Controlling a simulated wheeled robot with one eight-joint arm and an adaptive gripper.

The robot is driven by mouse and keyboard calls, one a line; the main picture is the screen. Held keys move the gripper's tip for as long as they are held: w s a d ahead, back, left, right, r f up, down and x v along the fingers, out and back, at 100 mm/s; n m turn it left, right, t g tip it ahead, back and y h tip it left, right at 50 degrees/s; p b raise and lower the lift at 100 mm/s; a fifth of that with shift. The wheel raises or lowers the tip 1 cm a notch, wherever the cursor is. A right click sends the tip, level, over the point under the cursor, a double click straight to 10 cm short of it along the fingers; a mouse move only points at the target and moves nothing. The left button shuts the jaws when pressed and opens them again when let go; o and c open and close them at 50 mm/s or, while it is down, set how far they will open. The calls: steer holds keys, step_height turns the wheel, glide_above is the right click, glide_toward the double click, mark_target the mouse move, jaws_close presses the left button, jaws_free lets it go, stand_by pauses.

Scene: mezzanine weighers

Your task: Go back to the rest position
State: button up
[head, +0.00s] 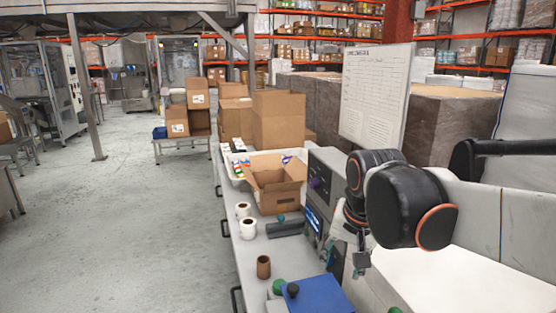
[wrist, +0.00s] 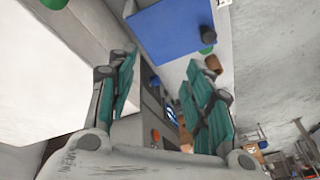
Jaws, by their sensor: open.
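My gripper (head: 361,262) hangs below my black arm with orange rings, at the right of the head view. It is above the workbench, in front of a grey machine with a small screen (head: 313,218). In the wrist view my gripper (wrist: 160,78) shows two teal-padded fingers spread apart with nothing held between them. A blue flat panel (head: 318,294) lies near the bottom of the head view. It also shows past the fingertips in the wrist view (wrist: 172,32).
An open cardboard box (head: 278,191) is farther back. A whiteboard (head: 375,95) stands behind the machine. The floor (head: 150,220) at left is clear.

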steer(key=s+d+f+n+t, duration=0.1)
steer(key=s+d+f+n, duration=0.1)
steer(key=s, duration=0.5)
steer(key=s+d+f+n+t, duration=0.2)
steer(key=s+d, duration=0.2)
steer(key=s, duration=0.3)
steer(key=shift+s+f, duration=0.2)
steer(key=shift+f, duration=0.15)
steer(key=shift+d, duration=0.1)
